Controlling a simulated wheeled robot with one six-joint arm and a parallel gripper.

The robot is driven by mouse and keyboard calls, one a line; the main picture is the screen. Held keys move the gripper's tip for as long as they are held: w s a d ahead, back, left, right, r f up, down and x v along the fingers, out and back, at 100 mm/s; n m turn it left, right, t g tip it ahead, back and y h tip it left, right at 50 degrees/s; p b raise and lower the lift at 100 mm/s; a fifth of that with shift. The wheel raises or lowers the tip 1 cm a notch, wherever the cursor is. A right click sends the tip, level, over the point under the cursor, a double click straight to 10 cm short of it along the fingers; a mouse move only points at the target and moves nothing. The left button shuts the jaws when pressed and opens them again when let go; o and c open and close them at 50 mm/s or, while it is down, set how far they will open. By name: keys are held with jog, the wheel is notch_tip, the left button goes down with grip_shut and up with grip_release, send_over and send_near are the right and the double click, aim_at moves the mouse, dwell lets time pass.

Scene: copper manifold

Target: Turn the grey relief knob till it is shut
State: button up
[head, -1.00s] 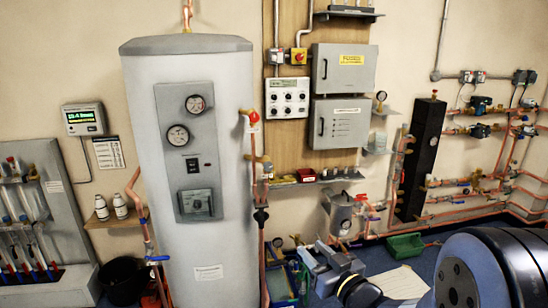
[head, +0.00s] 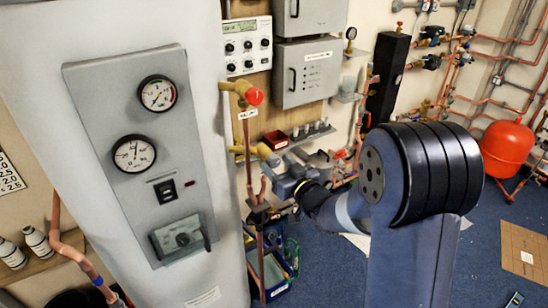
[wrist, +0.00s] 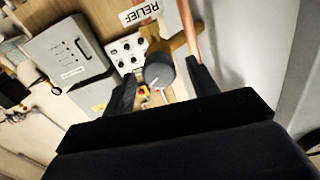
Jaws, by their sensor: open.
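The grey relief knob (wrist: 159,70) sits on a brass valve body (wrist: 183,44) below a RELIEF label (wrist: 139,12) in the wrist view, where the scene appears upside down. My gripper (wrist: 160,88) is open, with one dark finger on each side of the knob. I cannot tell whether either finger touches it. A small red and white mark shows at the knob's edge. In the head view, the brass valve (head: 263,151) is on the copper pipe right of the tank, and my gripper (head: 288,163) is beside it. The knob is hard to make out there.
A red-knobbed valve (head: 254,96) is just above on the same pipe. The white tank (head: 40,70) with its gauge panel (head: 105,90) stands left. A shelf with a red tray (head: 275,139) and the grey boxes (head: 309,62) are behind.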

jog(key=shift+x, duration=1.05)
jog(key=shift+d, duration=0.1)
jog(key=c, duration=1)
